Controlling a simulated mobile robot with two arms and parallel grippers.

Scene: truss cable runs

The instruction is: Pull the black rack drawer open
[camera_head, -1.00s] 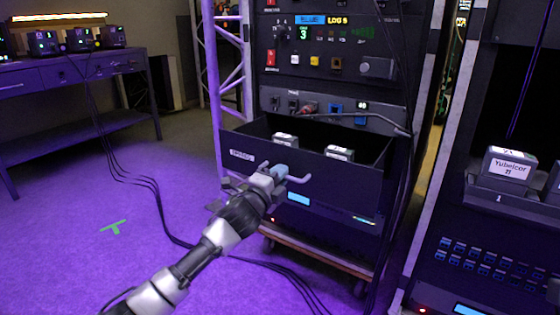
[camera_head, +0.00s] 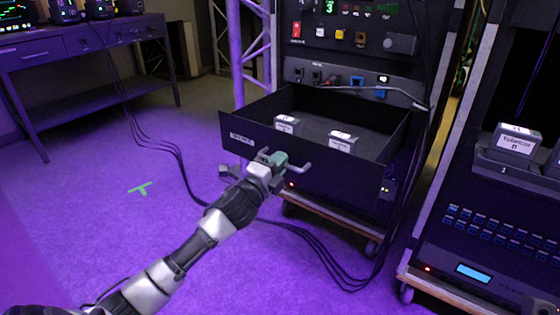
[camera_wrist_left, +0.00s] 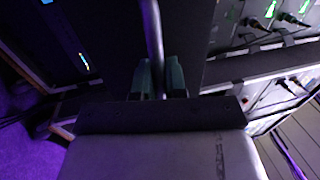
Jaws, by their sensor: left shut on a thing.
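The black rack drawer (camera_head: 345,181) stands well out from the rack in the head view, its open top showing the inside. Its light grey bar handle (camera_head: 304,168) is on the front panel. My left gripper (camera_head: 272,159) is shut on the handle, coming from the lower left. In the left wrist view the handle (camera_wrist_left: 153,40) runs between the two fingers of my left gripper (camera_wrist_left: 158,82). Two small labelled boxes, a left one (camera_head: 287,124) and a right one (camera_head: 342,142), lie in the drawer. My right gripper is not in view.
The wheeled rack (camera_head: 345,70) stands behind the drawer, with a cable across its front. Black cables (camera_head: 330,265) lie on the purple floor. A second rack (camera_head: 475,235) stands at the right, a bench (camera_head: 85,50) at the far left. The floor in front is open.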

